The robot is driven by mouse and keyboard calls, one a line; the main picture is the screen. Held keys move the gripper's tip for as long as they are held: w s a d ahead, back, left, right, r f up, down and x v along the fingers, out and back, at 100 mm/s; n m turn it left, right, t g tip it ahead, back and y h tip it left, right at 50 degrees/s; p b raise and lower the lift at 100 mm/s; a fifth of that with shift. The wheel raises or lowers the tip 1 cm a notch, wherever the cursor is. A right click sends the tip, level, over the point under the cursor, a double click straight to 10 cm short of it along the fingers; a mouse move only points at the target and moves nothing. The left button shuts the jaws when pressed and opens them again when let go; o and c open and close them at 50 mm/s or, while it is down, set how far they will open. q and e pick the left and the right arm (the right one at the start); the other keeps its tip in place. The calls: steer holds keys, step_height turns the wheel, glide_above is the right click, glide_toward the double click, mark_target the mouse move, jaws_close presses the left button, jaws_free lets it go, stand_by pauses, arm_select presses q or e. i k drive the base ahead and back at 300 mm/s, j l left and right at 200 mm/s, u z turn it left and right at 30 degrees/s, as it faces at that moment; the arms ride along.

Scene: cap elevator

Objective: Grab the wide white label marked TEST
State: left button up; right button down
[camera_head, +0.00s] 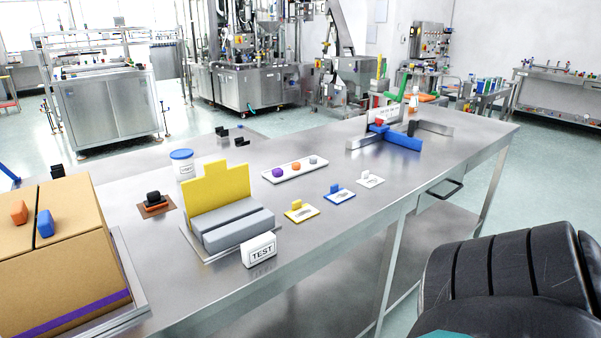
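The wide white label (259,250), marked TEST in black letters, stands upright at the front edge of the steel table (330,225). It is just in front of a grey block (232,226) with a yellow stepped plate (218,187) behind it. Nothing holds the label, and its face is fully visible. A white jar (184,168) with a blue lid also carries a small TEST marking, farther back on the left. Neither of my grippers is in view.
A cardboard box (75,265) stands at the left. A white strip (295,170) with coloured knobs and several small tagged plates (301,212) lie right of the block. A blue-and-steel fixture (400,139) is farther right. The table between them is bare.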

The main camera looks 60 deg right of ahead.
mark_target(369, 182)
steer(key=z, duration=2.2)
steer(key=i+l, duration=0.25)
steer(key=l, duration=0.15)
steer(key=i+l, duration=0.2)
steer(key=l, duration=0.2)
steer(key=i+l, duration=0.5)
steer(key=l, duration=0.25)
steer(key=i+l, duration=0.2)
steer(key=l, duration=0.2)
